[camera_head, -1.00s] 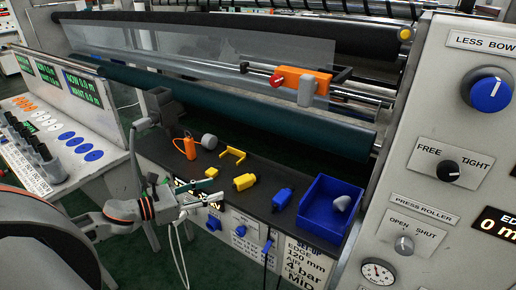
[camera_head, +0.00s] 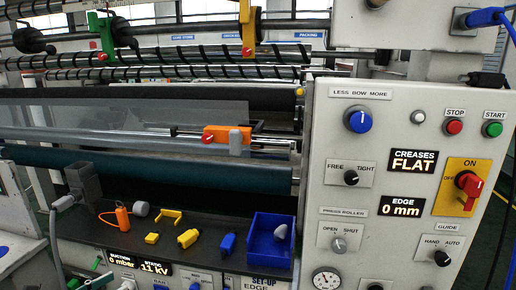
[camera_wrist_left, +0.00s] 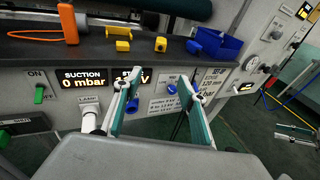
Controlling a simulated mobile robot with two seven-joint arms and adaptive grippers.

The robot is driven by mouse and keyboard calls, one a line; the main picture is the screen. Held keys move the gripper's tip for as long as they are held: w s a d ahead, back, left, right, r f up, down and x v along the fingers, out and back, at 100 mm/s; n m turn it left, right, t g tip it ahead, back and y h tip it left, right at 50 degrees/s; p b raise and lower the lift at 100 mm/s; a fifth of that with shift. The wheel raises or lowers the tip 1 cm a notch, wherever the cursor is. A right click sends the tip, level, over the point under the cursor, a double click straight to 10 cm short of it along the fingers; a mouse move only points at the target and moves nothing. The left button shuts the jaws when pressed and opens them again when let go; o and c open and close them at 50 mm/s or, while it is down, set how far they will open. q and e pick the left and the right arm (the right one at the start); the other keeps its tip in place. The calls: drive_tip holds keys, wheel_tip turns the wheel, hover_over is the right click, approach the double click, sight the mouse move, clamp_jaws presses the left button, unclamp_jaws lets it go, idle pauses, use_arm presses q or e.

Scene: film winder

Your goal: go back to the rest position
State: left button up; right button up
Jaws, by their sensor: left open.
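My left gripper (camera_wrist_left: 158,92) is open in the left wrist view, its two teal fingers apart with nothing between them. It is in front of the machine's lower front panel, below the dark shelf (camera_wrist_left: 185,47). In the head view only a teal finger part (camera_head: 98,282) shows at the bottom left edge. A teal and grey part (camera_wrist_left: 296,131) at the right of the left wrist view looks like my right gripper, small and unclear.
On the shelf are an orange tool (camera_head: 122,217), yellow pieces (camera_head: 187,238), a blue piece (camera_head: 227,243) and a blue bin (camera_head: 270,240) with a grey piece inside. The control panel (camera_head: 400,215) stands at the right. Rollers (camera_head: 160,168) run across behind the shelf.

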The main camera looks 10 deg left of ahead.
use_arm(q)
drive_tip(key=s+d+f+n+y, duration=0.2)
drive_tip(key=s+d+f+n, duration=0.1)
drive_tip(key=f+n, duration=0.55)
drive_tip(key=s+d+f+n+y, duration=0.2)
drive_tip(key=s+d+f+n, duration=0.3)
drive_tip(key=n, duration=0.6)
drive_tip(key=s+d+f+n+g, duration=0.1)
drive_tip(key=s+d+f+n, duration=0.2)
drive_tip(key=d+f+n, duration=0.2)
drive_tip(key=s+d+f+n+g, duration=0.2)
drive_tip(key=s+d+f+n, duration=0.2)
drive_tip(key=d+n, duration=0.5)
drive_tip(key=f+n, duration=0.1)
drive_tip(key=n, duration=0.2)
drive_tip(key=shift+d+f+g+y, duration=0.15)
drive_tip(key=shift+d+g+y, duration=0.15)
drive_tip(key=shift+d, duration=0.1)
drive_tip(key=shift+n, duration=0.25)
use_arm(e)
drive_tip(key=shift+r, duration=0.2)
